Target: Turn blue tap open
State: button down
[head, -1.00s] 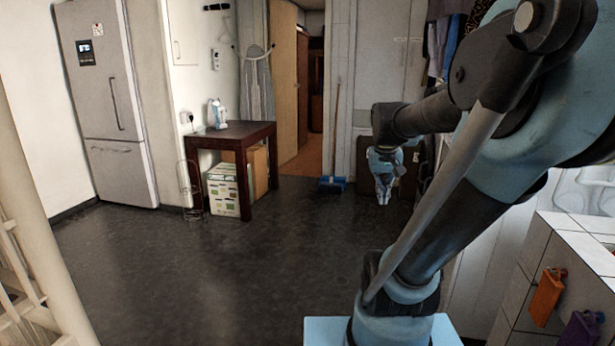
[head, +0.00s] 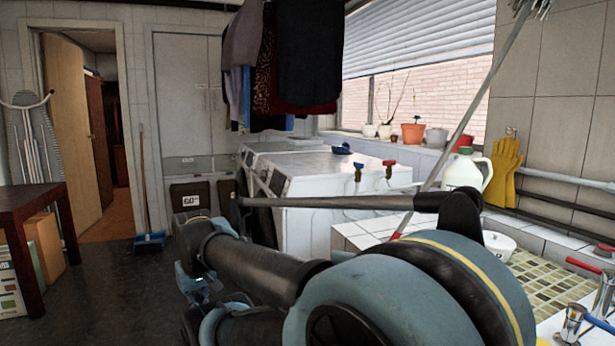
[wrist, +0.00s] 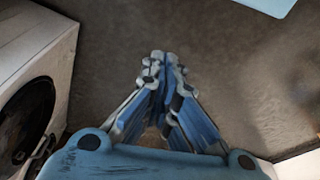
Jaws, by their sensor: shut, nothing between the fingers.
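My gripper (head: 193,292) is low at the left of the arm, partly hidden by my own arm links, and well apart from the blue tap. In the wrist view my gripper (wrist: 164,62) is shut and empty, its fingertips together over dark floor. The blue tap does not show in the wrist view.
White washing machines (head: 330,185) stand behind my arm; one round door (wrist: 22,118) shows in the wrist view. Hanging clothes (head: 280,65) are above them. A white jug (head: 463,172) and yellow gloves (head: 502,172) are at the right.

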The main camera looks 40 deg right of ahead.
aim_at(359, 167)
jog(key=i, duration=1.05)
jog(key=z, duration=2.3)
